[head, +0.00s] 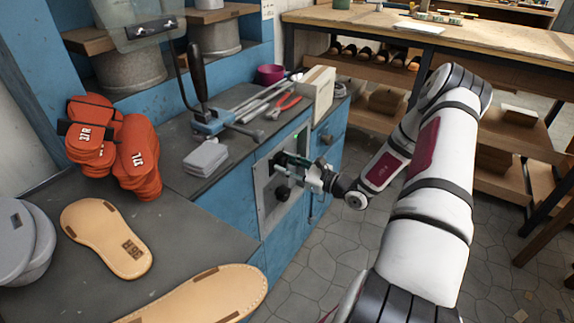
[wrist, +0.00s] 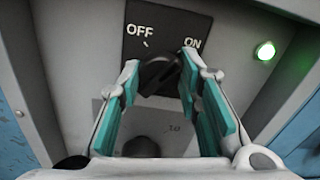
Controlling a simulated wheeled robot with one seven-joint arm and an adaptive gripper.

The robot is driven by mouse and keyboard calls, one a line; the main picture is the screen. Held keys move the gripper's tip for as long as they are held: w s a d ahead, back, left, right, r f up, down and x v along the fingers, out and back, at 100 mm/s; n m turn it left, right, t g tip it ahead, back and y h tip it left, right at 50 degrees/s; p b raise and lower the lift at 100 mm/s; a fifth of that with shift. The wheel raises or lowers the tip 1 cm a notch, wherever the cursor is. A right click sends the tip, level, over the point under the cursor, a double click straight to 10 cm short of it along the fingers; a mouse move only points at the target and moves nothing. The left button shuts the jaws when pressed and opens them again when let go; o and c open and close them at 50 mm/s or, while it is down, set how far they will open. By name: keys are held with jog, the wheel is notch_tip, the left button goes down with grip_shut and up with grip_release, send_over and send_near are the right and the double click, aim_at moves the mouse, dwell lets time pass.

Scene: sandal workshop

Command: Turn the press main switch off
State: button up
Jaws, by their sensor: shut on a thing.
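The press main switch is a black knob (wrist: 158,74) on a dark plate (wrist: 165,22) marked OFF at left and ON at right. The teal-padded fingers of my gripper (wrist: 158,82) are closed around the knob, one on each side. The knob looks tilted, its upper end leaning right towards ON; its exact angle is partly hidden. A green lamp (wrist: 264,50) right of the plate is lit. In the head view my gripper (head: 293,170) reaches the grey switch panel (head: 264,208) on the blue bench front; the fingers and arm partly cover the switch there.
A dark round knob (wrist: 141,147) sits below the switch. Above the panel, the bench top holds a grey block (head: 205,158), red-handled pliers (head: 284,106) and long metal tools. Orange sole forms (head: 137,155) and tan soles (head: 108,238) lie at left.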

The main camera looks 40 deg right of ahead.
jog(key=shift+n+b, duration=2.75)
jog(key=shift+n, duration=5.05)
jog(key=o, duration=1.1)
jog(key=shift+s+d, duration=0.1)
jog(key=v, duration=1.2)
